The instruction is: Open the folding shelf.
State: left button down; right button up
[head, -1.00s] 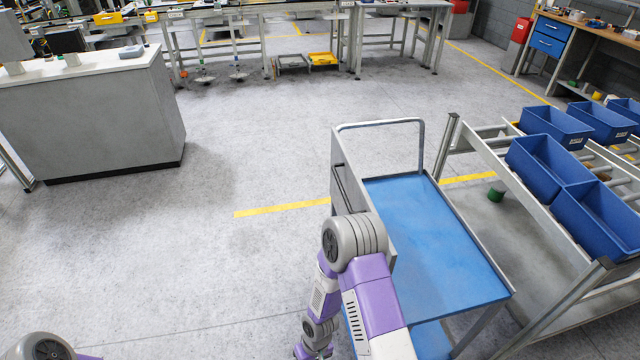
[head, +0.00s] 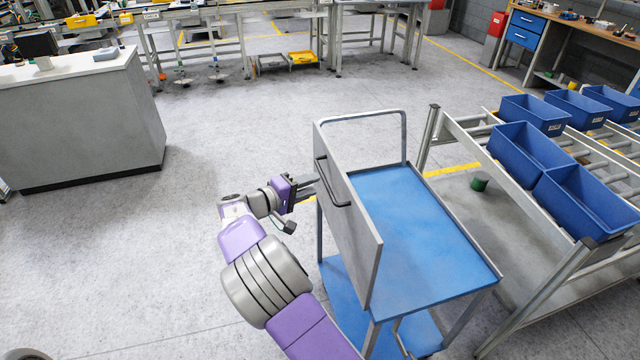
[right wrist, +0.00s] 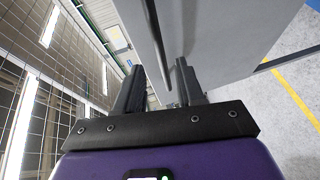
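The folding shelf (head: 350,215) is a grey panel standing upright along the left side of a cart with a blue top (head: 425,235). A dark handle (head: 321,172) is fixed on its outer left face. My right gripper (head: 308,187) is left of the panel, its fingers pointing at the handle area. In the right wrist view its two fingers are apart (right wrist: 160,85), with the grey panel (right wrist: 225,35) and the dark handle (right wrist: 180,75) close ahead. I cannot tell whether the fingers touch the handle. My left gripper is out of view.
A rack with several blue bins (head: 528,150) stands close to the cart's right. A grey counter (head: 85,125) is at the left, and a workbench (head: 575,30) at the back right. The floor (head: 130,260) left of the cart is clear.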

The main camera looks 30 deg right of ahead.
jog(key=x, duration=0.4)
jog(key=shift+f, duration=0.1)
grip_shut()
